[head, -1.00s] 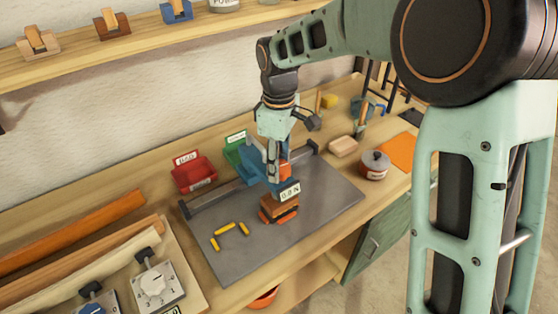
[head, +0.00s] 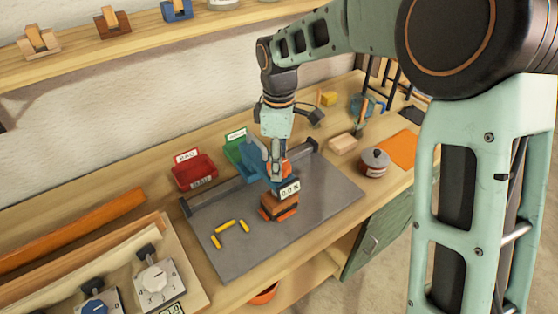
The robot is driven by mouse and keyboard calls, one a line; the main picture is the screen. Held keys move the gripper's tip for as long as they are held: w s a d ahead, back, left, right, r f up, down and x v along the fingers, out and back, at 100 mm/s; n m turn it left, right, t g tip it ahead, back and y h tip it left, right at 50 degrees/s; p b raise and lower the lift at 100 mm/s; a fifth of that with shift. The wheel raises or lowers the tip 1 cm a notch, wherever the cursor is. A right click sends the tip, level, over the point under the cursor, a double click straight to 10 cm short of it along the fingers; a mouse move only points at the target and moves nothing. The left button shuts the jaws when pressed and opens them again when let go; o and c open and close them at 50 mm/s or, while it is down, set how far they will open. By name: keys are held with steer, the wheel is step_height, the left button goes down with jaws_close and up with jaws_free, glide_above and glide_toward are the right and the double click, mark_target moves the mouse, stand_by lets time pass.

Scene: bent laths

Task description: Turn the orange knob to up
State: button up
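My gripper (head: 277,168) hangs fingers-down over the grey mat, in front of the blue bin. Its fingers are small and seen nearly edge-on, so I cannot tell whether they are open or shut. An orange patch (head: 287,170) shows right beside the fingers, partly hidden by them; I cannot tell what it is. I cannot make out an orange knob for certain. A white knob (head: 156,277) on a numbered plate and a blue knob (head: 95,306), cut by the bottom edge, sit on a board at lower left, far from my gripper.
An orange-and-dark block (head: 280,206) stands on the grey mat (head: 325,195) below my gripper, with a "0.0 N" display (head: 290,189) above it. Several yellow pieces (head: 225,227) lie left of it. A red bin (head: 194,172) stands behind; a lidded pot (head: 374,161) is right.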

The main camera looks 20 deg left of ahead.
steer(key=o, duration=0.4)
steer(key=shift+c, duration=0.2)
step_height(320, 180, up, 12)
stand_by(0.5)
